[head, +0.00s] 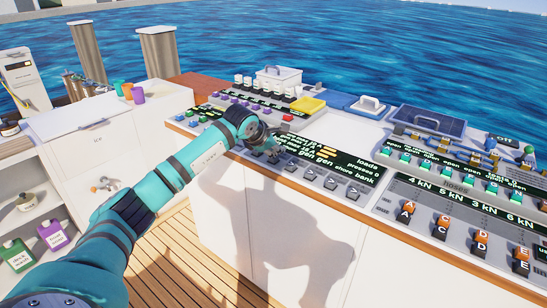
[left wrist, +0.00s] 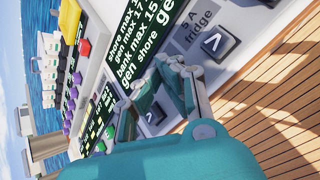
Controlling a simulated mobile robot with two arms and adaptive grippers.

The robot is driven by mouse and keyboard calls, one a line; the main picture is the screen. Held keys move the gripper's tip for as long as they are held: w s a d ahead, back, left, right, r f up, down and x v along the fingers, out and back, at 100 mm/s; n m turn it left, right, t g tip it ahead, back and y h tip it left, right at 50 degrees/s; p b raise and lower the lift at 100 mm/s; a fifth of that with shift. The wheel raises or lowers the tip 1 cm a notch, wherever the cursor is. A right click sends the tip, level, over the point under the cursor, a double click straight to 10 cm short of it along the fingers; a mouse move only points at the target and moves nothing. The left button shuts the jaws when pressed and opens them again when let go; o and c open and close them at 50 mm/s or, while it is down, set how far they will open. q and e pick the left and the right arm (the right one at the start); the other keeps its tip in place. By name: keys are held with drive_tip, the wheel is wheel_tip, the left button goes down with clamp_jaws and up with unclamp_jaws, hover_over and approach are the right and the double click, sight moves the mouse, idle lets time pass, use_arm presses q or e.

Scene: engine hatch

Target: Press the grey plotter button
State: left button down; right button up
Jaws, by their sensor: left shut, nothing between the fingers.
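A row of grey buttons with arrow marks runs along the front of the load panel (head: 340,160). I cannot read a plotter label on any of them. My left gripper (head: 271,152) is shut and empty, low over the left part of this row. In the left wrist view, its fingers (left wrist: 172,88) are close to a grey button (left wrist: 155,114), whose label is hidden; I cannot tell whether they touch. Another grey button (left wrist: 219,42), with a "5 A fridge" label beside it, is clear of the fingers. My right gripper is not in view.
A panel with orange and black switches (head: 440,225) stands at the right. Purple knobs (head: 232,98) and a yellow tray (head: 308,104) are behind the gripper. Cups (head: 137,95) stand on the left counter. Wooden deck (head: 185,270) lies in front of the console.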

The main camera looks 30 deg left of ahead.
use_arm(q)
drive_tip(key=shift+f, duration=0.45)
drive_tip(key=shift+f+b, duration=0.45)
drive_tip(key=shift+b, duration=0.1)
idle(0.5)
drive_tip(key=shift+r, duration=0.15)
drive_tip(key=shift+r+p, duration=0.8)
drive_tip(key=shift+r, duration=0.35)
